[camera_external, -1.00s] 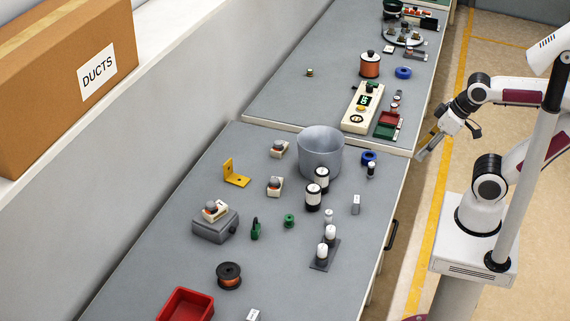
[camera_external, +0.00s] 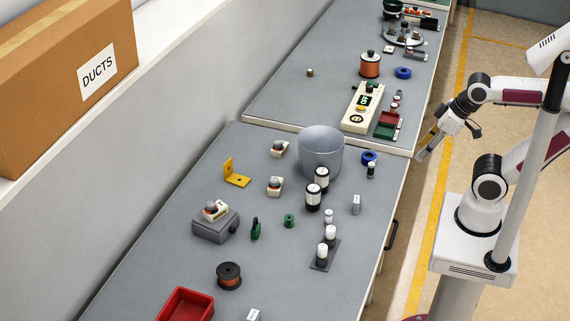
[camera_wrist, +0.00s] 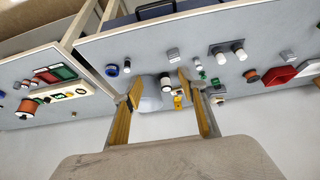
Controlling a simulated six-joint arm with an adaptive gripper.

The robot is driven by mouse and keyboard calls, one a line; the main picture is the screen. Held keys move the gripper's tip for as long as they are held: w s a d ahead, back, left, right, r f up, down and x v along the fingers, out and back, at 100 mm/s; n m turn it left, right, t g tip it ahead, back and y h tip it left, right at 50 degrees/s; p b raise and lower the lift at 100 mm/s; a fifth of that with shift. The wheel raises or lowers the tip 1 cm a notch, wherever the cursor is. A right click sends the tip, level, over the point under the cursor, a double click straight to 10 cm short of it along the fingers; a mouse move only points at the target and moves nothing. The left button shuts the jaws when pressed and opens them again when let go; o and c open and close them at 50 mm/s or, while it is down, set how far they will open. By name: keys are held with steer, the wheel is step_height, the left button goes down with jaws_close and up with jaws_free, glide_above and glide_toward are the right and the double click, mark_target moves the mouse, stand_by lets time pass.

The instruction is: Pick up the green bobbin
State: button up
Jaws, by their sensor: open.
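The green bobbin (camera_external: 289,221) is a small flanged spool standing on the near grey table, left of the white cylinders. In the wrist view a small green piece that looks like it (camera_wrist: 202,75) shows just right of the right finger. My gripper (camera_external: 448,141) is off the right edge of the tables, well away from the bobbin. In the wrist view my gripper (camera_wrist: 160,85) has its two fingers spread, with nothing between the tips.
Close to the bobbin are a green clip-like part (camera_external: 255,229), black-and-white cylinders (camera_external: 312,197) and a dark plate with white posts (camera_external: 319,262). A copper spool (camera_external: 229,276) and red bin (camera_external: 185,305) are nearer.

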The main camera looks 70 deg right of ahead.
step_height(320, 180, up, 9)
steer(key=m+t+y, duration=0.2)
steer(key=m+t, duration=0.3)
steer(key=t, duration=0.3)
glide_above(289, 221)
steer(key=w+a, duration=0.1)
steer(key=w, duration=0.2)
steer(key=w+a+f+m+g+h, duration=0.1)
steer(key=w+f+m+h, duration=0.15)
steer(key=f, duration=0.45)
steer(key=w+a+f+m+h, duration=0.1)
steer(key=w+f+m+h, duration=0.1)
steer(key=f+h, duration=0.35)
steer(key=s+f+g+h, duration=0.1)
steer(key=s+f, duration=0.3)
steer(key=f, duration=0.1)
steer(key=s+f+m+g+h, duration=0.1)
steer(key=s+f+g+h, duration=0.1)
steer(key=f, duration=0.4)
steer(key=s+f+g+h, duration=0.1)
steer(key=s+f+g, duration=0.1)
steer(key=s+f, duration=0.3)
steer(key=shift+s+a+f+m+h, duration=0.15)
steer(key=shift+a+f+m, duration=0.05)
steer(key=shift+f, duration=0.2)
steer(key=shift+s+a+f+m+h, duration=0.15)
steer(key=shift+a+f, duration=0.05)
steer(key=shift+f, duration=0.15)
steer(key=shift+d, duration=0.1)
